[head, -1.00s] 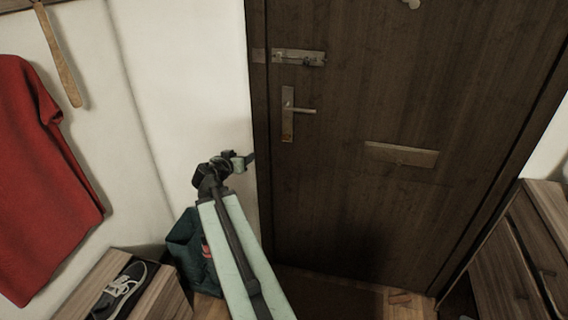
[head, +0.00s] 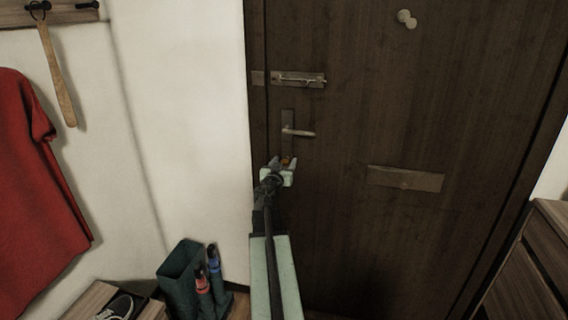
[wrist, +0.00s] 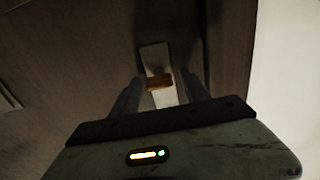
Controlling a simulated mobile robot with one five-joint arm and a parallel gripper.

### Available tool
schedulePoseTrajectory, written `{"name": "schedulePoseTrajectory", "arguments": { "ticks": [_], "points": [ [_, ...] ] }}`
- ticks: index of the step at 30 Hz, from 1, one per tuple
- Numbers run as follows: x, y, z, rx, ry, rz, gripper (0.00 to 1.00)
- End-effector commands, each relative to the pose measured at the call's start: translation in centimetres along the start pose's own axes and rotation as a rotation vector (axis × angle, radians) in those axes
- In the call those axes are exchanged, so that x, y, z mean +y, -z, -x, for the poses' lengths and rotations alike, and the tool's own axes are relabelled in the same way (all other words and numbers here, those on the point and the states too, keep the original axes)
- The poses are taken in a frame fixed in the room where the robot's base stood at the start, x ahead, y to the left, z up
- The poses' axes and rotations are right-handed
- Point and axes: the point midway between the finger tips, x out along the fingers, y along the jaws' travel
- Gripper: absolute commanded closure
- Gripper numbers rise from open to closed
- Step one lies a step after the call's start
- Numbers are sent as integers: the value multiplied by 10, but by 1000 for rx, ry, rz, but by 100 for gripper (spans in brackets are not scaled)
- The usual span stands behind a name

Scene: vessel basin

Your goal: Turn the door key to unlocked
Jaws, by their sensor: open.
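The brass-coloured door key (wrist: 158,82) shows in the wrist view, sitting at the pale lock plate (wrist: 154,58) between my gripper's two fingers. In the head view only a small orange bit of the key (head: 287,162) shows below the door handle (head: 298,132); my gripper hides the rest. My gripper (head: 280,166) is open in front of the lower end of the handle plate, and its fingers (wrist: 160,92) stand on both sides of the key. I cannot tell whether they touch it. The dark wooden door (head: 370,110) is shut.
A sliding bolt (head: 299,79) sits on the door above the handle, and a letter plate (head: 405,179) is to the right. An umbrella stand (head: 181,276) is at the lower left. A red garment (head: 35,180) hangs on the left. A wooden cabinet (head: 530,270) stands at the right.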

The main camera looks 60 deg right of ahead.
Motion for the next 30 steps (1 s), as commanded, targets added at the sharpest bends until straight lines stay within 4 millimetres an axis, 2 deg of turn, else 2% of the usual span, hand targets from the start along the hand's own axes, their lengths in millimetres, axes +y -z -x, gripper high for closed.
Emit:
{"name": "schedulePoseTrajectory", "arguments": {
  "ticks": [2, 8, 14, 23, 30],
  "points": [
    [0, 0, -7, 0, 0, 0, 45],
    [0, 0, -6, 0, 0, 0, 45],
    [0, 0, -6, 0, 0, 0, 98],
    [-1, 0, -6, 0, 0, 24, 100],
    [-2, 0, -6, 0, 0, 145, 100]
  ]
}}
